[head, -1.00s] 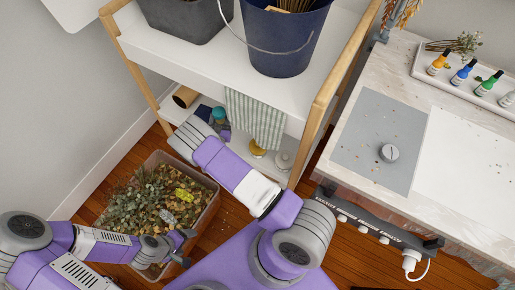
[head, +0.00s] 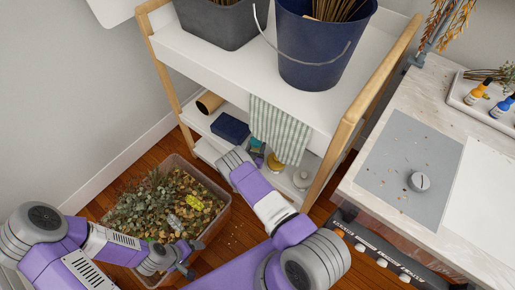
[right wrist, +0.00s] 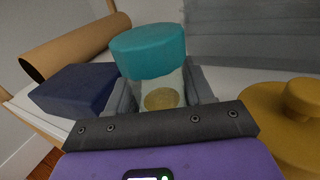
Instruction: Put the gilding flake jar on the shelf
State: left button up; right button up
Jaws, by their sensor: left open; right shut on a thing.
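The gilding flake jar, with a teal lid (right wrist: 150,50) and gold flakes in its clear body (right wrist: 162,98), stands between the fingers of my right gripper (right wrist: 162,92), which is shut on it. In the head view the jar (head: 256,143) is mostly hidden by the gripper and the hanging towel. The jar is at the lower level of the white shelf rack with wooden posts (head: 205,68); I cannot tell whether its base touches a board. My left gripper (head: 186,262) is open and empty near the rim of the crate.
A dark blue box (head: 230,127) and a cardboard tube (head: 209,102) lie left of the jar. A yellow lidded pot (head: 274,163) and a pale one (head: 301,179) stand to its right. A striped towel (head: 280,128) hangs in front. A crate of plants (head: 222,218) stands on the floor.

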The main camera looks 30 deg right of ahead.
jog(key=shift+f, duration=0.8)
jog(key=shift+r, duration=0.1)
jog(key=o, duration=1.2)
jog(key=shift+f, duration=0.2)
jog(key=shift+c, duration=0.2)
